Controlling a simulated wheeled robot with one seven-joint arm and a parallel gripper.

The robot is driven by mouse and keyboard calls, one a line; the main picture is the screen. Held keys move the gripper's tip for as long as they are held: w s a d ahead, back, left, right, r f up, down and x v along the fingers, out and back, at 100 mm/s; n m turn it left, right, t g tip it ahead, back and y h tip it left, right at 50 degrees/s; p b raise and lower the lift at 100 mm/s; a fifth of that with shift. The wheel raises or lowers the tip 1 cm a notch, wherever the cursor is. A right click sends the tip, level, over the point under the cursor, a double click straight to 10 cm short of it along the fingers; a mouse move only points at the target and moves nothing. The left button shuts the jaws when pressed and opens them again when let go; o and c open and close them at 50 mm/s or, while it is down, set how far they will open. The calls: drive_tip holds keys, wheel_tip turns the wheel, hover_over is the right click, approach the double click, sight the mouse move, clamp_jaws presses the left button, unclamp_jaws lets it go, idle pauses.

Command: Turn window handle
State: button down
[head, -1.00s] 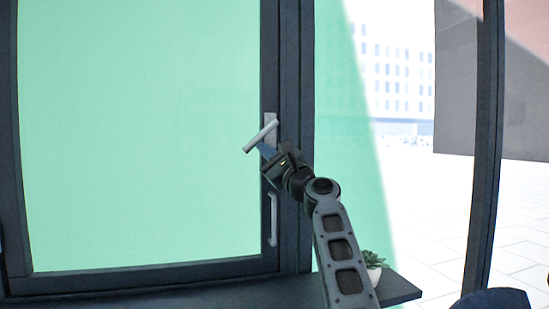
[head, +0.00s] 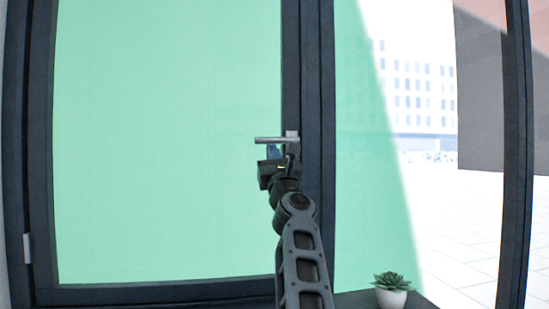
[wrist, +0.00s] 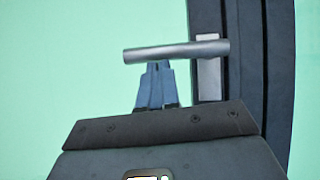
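The window handle (head: 272,140) is a grey metal bar on a light mounting plate (head: 291,134) on the dark frame. Its bar lies about level, pointing left from the plate over the green pane. It also shows in the wrist view (wrist: 172,52). My gripper (head: 272,149) is just below the bar, left of the plate. In the wrist view its blue fingers (wrist: 155,66) are close together, with nothing seen between them. Their tips reach the underside of the bar and seem to touch it; the very ends are hidden by the bar.
The dark window frame (head: 314,200) runs upright beside the handle. A potted plant (head: 391,290) stands on the dark sill (head: 350,299) at the lower right. A small hinge-like fitting (head: 27,248) is at the lower left.

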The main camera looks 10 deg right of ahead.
drive_tip(key=shift+a+r, duration=0.15)
drive_tip(key=shift+a, duration=0.05)
idle(0.4)
drive_tip(key=w+f+b+v, duration=0.1)
drive_tip(key=f+v, duration=0.1)
drive_tip(key=v, duration=1.1)
drive_tip(key=shift+w+f, duration=0.25)
drive_tip(key=shift+w, duration=0.05)
drive_tip(key=shift+f, duration=0.1)
